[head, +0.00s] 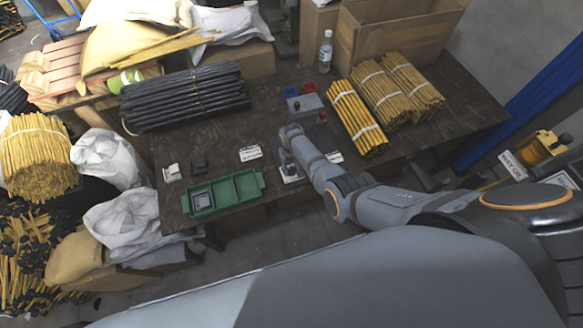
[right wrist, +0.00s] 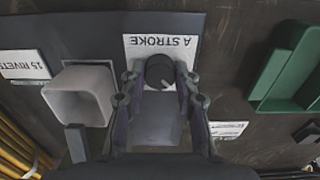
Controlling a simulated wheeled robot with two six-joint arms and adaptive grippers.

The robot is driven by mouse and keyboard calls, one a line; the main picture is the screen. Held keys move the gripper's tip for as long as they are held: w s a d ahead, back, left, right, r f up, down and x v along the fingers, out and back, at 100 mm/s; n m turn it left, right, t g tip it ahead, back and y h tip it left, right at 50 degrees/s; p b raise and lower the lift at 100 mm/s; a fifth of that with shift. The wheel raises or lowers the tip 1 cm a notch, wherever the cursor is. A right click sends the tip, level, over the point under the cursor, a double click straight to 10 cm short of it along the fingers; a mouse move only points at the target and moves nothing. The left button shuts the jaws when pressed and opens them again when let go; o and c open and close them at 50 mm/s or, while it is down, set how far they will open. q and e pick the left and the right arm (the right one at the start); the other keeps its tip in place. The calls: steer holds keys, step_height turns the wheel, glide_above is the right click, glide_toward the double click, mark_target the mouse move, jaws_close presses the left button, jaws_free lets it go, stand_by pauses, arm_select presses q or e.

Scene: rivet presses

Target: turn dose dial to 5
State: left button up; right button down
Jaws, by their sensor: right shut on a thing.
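The dial (right wrist: 160,71) is a dark round knob on a grey press panel, in front of a white plate lettered "A STROKE" (right wrist: 140,48), upside down in the right wrist view. A light mark shows on the knob's lower right; no scale numbers can be read. My right gripper (right wrist: 160,79) is shut on the dial, one finger on each side. In the head view my right arm reaches down to the press, and the right gripper (head: 287,160) is small there; the dial cannot be made out. My left gripper is not in view.
A green compartment tray (head: 256,181) stands left of the press. Yellow rod bundles (head: 356,118) lie to its right, a black bundle (head: 185,97) behind left.

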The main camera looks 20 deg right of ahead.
mark_target(292, 169)
stand_by(0.4)
steer(key=c, duration=1)
jaws_free()
step_height(292, 169, up, 12)
steer(key=shift+d, duration=0.1)
